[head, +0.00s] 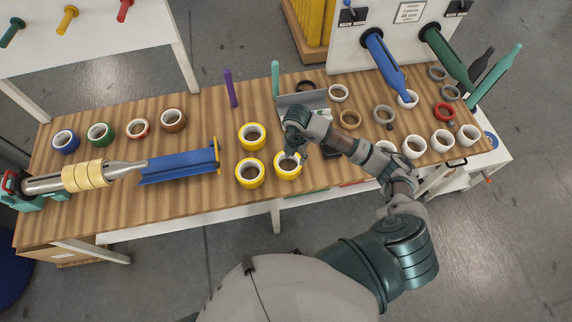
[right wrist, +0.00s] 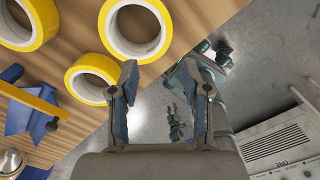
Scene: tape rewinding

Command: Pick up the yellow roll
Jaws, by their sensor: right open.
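Three yellow rolls with pale inner rings lie flat on the wooden table, in the head view: one at the back (head: 252,148), one at the front left (head: 250,185) and one at the front right (head: 289,177). My right gripper (head: 294,153) is over the front right roll and partly hides its far side. In the right wrist view the gripper (right wrist: 163,78) is open and nothing is between its fingers. Its left finger overlaps the edge of the nearest yellow roll (right wrist: 74,84). Whether it touches the roll cannot be told. My left gripper is not in view.
Left of the rolls, a blue holder (head: 178,168) and a metal spindle with tan rolls (head: 88,175) occupy the table (head: 115,207). Several coloured rolls lie at back left. White rolls (head: 442,140) and upright coloured pegs stand at right. A grey tray (head: 300,100) lies behind my gripper.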

